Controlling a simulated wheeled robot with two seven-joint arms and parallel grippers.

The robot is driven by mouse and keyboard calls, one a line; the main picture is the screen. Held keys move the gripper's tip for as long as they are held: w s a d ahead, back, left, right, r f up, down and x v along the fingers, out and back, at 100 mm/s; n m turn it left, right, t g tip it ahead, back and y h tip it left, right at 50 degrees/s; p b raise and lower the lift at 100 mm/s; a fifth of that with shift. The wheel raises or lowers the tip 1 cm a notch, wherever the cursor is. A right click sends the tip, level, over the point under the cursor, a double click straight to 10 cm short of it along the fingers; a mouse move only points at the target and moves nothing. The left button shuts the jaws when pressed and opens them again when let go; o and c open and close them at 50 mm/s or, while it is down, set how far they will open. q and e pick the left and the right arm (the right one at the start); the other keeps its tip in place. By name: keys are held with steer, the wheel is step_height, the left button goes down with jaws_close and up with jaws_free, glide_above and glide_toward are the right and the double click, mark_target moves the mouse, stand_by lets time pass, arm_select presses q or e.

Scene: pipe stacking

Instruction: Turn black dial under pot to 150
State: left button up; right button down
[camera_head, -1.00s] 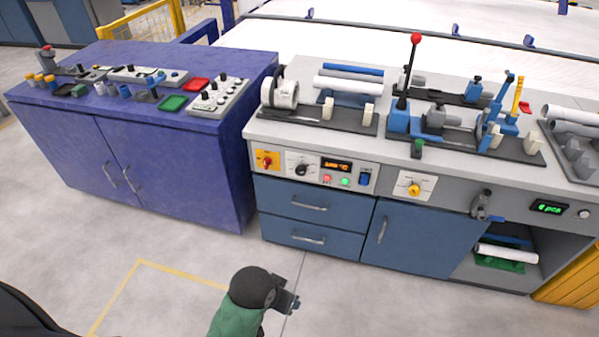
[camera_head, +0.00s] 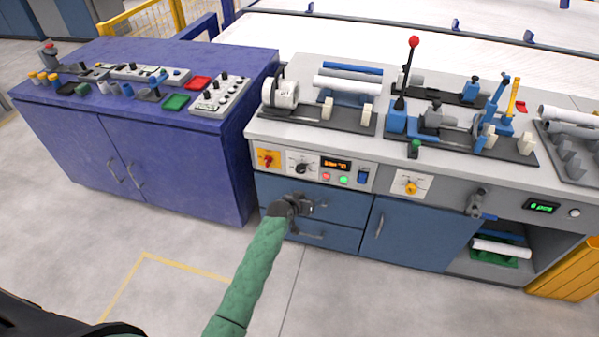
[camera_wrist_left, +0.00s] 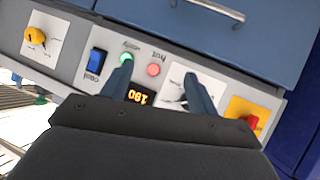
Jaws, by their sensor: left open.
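The black dial (camera_head: 302,168) sits on a white plate on the front panel of the grey bench, left of an orange display (camera_head: 336,165). In the left wrist view, the display (camera_wrist_left: 138,97) is upside down and its digits are hard to read. The white dial plate (camera_wrist_left: 176,74) also shows there, with the dial largely hidden by a finger. A white round pot-like unit (camera_head: 281,94) stands on the bench above the panel. My left gripper (camera_head: 305,205) is open and empty, below the dial in front of the upper drawer. My right gripper is out of view.
A red switch on yellow (camera_head: 267,158) lies left of the dial. Red (camera_head: 326,177) and green (camera_head: 344,180) buttons and a blue switch (camera_head: 363,176) lie right. The drawer handle (camera_head: 322,205) is close to my gripper. A blue-purple cabinet (camera_head: 190,170) stands left.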

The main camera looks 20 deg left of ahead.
arm_select(q)
steer(key=w+a+f+n+t+y, duration=0.1)
steer(key=w+a+f+t+y, duration=0.1)
steer(key=a+f+t, duration=0.1)
steer(key=t+y, duration=0.2)
steer(key=t, duration=0.2)
glide_toward(300, 171)
steer(key=w, duration=0.2)
steer(key=w+p, duration=0.1)
steer(key=w, duration=0.6)
steer(key=shift+r, duration=0.1)
steer(key=shift+w, duration=0.2)
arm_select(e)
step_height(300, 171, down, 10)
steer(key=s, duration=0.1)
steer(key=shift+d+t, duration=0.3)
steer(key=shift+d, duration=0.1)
arm_select(q)
steer(key=shift+c, duration=0.5)
steer(key=c, duration=0.9)
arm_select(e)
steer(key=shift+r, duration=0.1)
